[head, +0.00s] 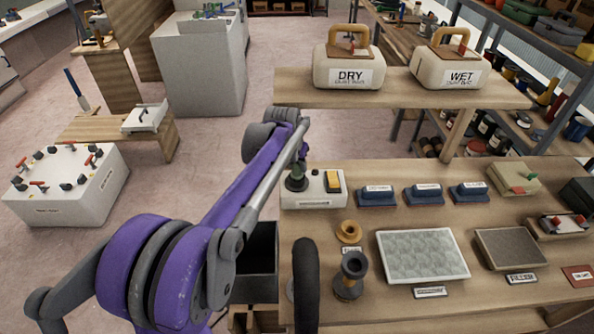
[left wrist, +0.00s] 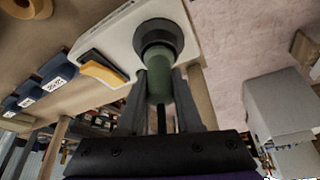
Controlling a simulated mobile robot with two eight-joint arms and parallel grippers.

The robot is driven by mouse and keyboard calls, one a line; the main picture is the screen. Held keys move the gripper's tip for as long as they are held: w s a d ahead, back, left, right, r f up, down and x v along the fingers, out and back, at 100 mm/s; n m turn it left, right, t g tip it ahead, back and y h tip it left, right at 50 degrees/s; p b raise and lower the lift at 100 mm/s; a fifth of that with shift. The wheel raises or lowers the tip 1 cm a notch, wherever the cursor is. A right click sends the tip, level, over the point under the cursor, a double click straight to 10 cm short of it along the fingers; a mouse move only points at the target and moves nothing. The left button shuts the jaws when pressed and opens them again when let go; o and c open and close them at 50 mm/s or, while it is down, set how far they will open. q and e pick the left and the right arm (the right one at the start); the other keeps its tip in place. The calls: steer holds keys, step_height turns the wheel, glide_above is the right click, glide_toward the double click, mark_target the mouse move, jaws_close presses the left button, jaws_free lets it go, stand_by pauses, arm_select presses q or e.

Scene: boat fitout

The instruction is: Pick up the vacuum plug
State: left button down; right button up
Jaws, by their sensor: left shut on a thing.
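The vacuum plug, a green cylinder, shows in the left wrist view (left wrist: 158,78) and small in the head view (head: 296,183). It meets a dark round collar (left wrist: 158,36) on a white box (head: 318,196) with a yellow switch (head: 333,181). My left gripper (left wrist: 161,88) is shut on the plug, one finger on each side. In the head view the left gripper (head: 299,166) comes down over the plug from above. I cannot tell whether the plug is fully seated in the collar. My right gripper is not in view.
Blue blocks (head: 378,196) stand right of the box on the wooden bench. A shelf (head: 390,92) behind holds DRY (head: 346,68) and WET (head: 452,66) containers.

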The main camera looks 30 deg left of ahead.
arm_select(q)
steer(key=shift+r, duration=0.1)
steer(key=shift+r, duration=0.55)
step_height(320, 180, up, 2)
steer(key=shift+r, duration=0.2)
steer(key=s+d+r, duration=0.1)
steer(key=s, duration=0.8)
steer(key=s+d+r, duration=0.1)
steer(key=s+r, duration=0.1)
steer(key=s, duration=0.6)
steer(key=shift+s+d+r+p, duration=0.15)
steer(key=shift+s+d+p, duration=0.1)
steer(key=shift+s+p, duration=0.15)
stand_by(0.8)
